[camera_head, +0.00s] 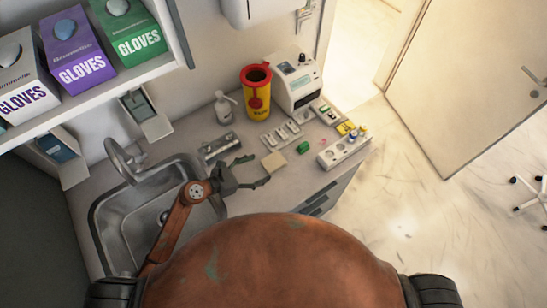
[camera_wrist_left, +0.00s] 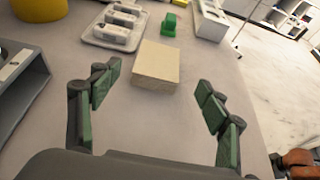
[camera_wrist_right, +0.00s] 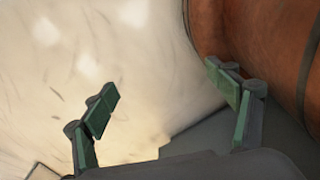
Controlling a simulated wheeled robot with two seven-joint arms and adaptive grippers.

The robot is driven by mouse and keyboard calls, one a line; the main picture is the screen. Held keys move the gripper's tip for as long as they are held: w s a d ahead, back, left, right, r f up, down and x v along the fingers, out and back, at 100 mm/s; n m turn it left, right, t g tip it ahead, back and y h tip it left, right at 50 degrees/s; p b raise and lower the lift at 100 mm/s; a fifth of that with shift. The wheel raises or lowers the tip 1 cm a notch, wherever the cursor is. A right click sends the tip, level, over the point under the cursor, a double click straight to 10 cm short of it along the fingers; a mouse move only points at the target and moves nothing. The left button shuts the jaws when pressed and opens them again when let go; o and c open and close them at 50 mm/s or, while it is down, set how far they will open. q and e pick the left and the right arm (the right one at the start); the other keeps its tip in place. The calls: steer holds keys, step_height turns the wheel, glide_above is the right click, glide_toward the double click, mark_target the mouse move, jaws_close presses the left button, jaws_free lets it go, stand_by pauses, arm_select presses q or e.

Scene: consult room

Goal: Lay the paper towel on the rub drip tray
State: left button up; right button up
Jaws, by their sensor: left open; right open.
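The paper towel appears to be a flat beige square stack (camera_head: 274,162) on the counter. It lies just ahead of the open fingers of my left gripper (camera_head: 259,171), apart from them. In the left wrist view the beige stack (camera_wrist_left: 156,64) is centred just beyond the two fingertips. A grey open tray-like box (camera_head: 220,147) lies behind the left gripper, and a wall unit with a pale ledge (camera_head: 157,127) hangs beyond the sink. I cannot tell which is the rub drip tray. My right gripper (camera_wrist_right: 161,80) is open and empty over the floor beside my body.
The sink (camera_head: 135,220) is at left. A pump bottle (camera_head: 224,107), a yellow sharps bin (camera_head: 256,90) and a white device (camera_head: 296,80) stand behind. A small instrument tray (camera_head: 281,134), a green item (camera_head: 303,147) and a white rack (camera_head: 344,151) are near the stack.

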mark_target(267, 165)
arm_select(q)
steer(key=shift+w+d+f, duration=0.15)
steer(key=shift+w+d, duration=0.15)
steer(key=shift+d, duration=0.1)
steer(key=x, duration=0.2)
steer(key=p+x, duration=0.1)
steer(key=x, duration=0.1)
steer(key=shift+w+f, duration=0.15)
steer(key=shift+f, duration=0.3)
steer(key=c, duration=0.8)
steer(key=shift+c, duration=0.6)
arm_select(e)
steer(key=shift+w+r, duration=0.5)
steer(key=shift+w, duration=0.1)
